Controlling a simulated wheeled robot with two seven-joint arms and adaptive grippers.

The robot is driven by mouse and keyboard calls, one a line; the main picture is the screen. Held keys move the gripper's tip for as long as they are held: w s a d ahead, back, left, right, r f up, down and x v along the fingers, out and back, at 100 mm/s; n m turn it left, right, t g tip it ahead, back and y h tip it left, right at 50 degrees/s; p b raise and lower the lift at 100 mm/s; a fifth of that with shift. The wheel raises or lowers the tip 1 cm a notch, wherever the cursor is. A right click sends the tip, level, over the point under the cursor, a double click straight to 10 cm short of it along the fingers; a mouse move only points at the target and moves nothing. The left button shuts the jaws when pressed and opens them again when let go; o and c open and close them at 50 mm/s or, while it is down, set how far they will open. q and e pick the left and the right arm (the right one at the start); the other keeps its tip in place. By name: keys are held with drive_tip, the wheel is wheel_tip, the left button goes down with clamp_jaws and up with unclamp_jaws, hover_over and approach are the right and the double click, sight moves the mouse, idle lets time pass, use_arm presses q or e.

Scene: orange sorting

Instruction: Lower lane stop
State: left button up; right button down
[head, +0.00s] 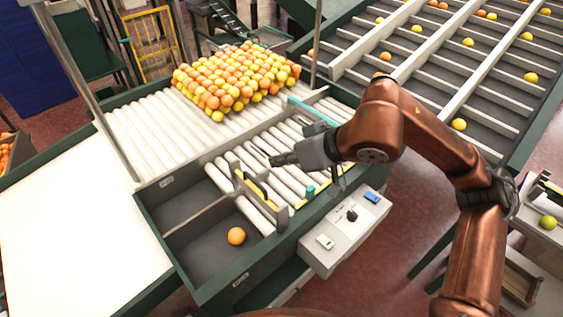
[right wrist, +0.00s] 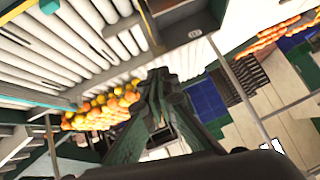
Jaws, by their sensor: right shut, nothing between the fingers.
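A flat plate with a yellow edge (head: 252,186), which looks like the lane stop, stands raised at the lower end of the narrow roller lane (head: 283,172). A small teal piece (head: 310,191) sits at the lane's near side. My right gripper (head: 271,160) is shut and empty above the rollers, just beyond the plate and apart from it. In the right wrist view its closed fingers (right wrist: 160,74) show, with rollers behind at the upper left. The plate cannot be made out surely there. My left gripper is not in view.
An orange (head: 236,236) lies in the near compartment of the dark two-part bin (head: 203,225). A heap of oranges and yellow fruit (head: 236,80) rests on the wide rollers. A control box (head: 345,230) stands on the near side. A post (head: 317,45) rises behind.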

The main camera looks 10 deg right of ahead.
drive_tip(key=x, duration=0.7)
drive_tip(key=p, duration=0.1)
hover_over(263, 197)
drive_tip(key=w, duration=0.1)
drive_tip(key=shift+w+f, duration=0.2)
drive_tip(key=shift+f, duration=1.9)
drive_tip(key=shift+a, duration=0.1)
drive_tip(key=shift+f, duration=0.1)
wheel_tip(263, 197, down, 8)
drive_tip(key=b, duration=0.8)
drive_tip(key=shift+s+f, duration=0.15)
drive_tip(key=shift+f, duration=0.2)
